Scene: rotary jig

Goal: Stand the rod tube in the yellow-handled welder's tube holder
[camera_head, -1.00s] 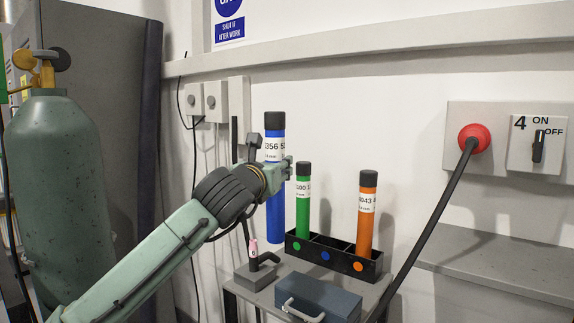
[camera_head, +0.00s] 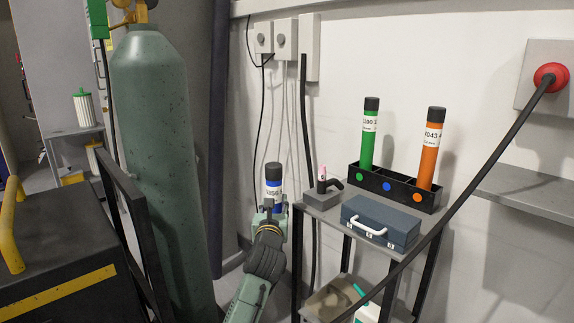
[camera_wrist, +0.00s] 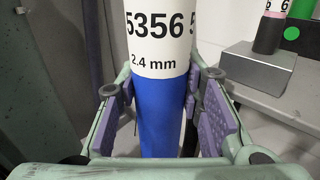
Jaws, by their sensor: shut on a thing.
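The rod tube (camera_head: 273,182) is blue with a black cap and a white label. In the wrist view its label (camera_wrist: 158,40) reads 5356 and 2.4 mm. My gripper (camera_head: 270,212) is shut on the blue body below the label, and the tube stands about upright, left of the small table. The pads of my gripper (camera_wrist: 162,108) lie on both sides of the tube in the wrist view. Its lower end is hidden. A dark machine with a yellow handle (camera_head: 12,225), seemingly the welder, is at the lower left. I cannot make out its tube holder.
A green gas cylinder (camera_head: 155,150) and a black frame (camera_head: 140,235) stand between the machine and my arm. The small table (camera_head: 325,215) bears a blue case (camera_head: 380,225), a torch stand and a black rack (camera_head: 400,190) with green and orange tubes. A black cable crosses at right.

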